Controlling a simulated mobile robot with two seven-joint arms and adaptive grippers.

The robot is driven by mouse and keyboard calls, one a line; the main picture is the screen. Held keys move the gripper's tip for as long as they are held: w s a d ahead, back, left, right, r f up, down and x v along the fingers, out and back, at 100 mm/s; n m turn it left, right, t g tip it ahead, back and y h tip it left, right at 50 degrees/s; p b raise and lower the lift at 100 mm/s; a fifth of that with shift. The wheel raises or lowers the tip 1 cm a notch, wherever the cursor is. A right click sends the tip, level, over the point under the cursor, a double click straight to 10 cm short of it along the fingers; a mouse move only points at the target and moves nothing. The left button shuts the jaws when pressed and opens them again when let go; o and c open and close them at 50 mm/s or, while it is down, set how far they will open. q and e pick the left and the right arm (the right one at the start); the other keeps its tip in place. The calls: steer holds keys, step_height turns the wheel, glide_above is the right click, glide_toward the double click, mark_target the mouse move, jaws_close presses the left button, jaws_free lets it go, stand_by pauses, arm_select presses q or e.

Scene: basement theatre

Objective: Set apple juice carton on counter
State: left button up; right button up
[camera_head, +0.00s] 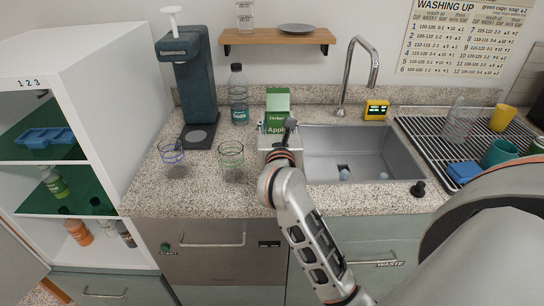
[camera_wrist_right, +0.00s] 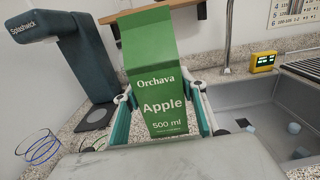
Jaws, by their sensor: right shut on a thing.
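A green apple juice carton (camera_head: 277,101), labelled "Apple 500 ml", stands upright just left of the sink. It also shows large in the right wrist view (camera_wrist_right: 155,75), between the two fingers. My right gripper (camera_head: 277,127) is shut on the carton, over the speckled counter (camera_head: 210,197). The carton's lower end is hidden behind the gripper in the head view, and I cannot tell whether it touches the counter. My left gripper is not in view.
The sink (camera_head: 365,150) is right of the carton. Two glasses, one blue-ringed (camera_head: 171,153) and one green-ringed (camera_head: 231,155), a bottle (camera_head: 238,95) and a dark drink machine (camera_head: 190,85) stand left of it. A drying rack (camera_head: 430,130) is far right.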

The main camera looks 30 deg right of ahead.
step_height(320, 180, down, 7)
steer(key=shift+f+b, duration=0.2)
steer(key=shift+b, duration=0.45)
step_height(320, 180, down, 3)
steer(key=shift+f+b, duration=0.2)
steer(key=shift+b, duration=0.2)
steer(key=shift+f, duration=0.1)
steer(key=shift+f, duration=0.15)
steer(key=shift+f, duration=0.1)
steer(key=o, duration=1.5)
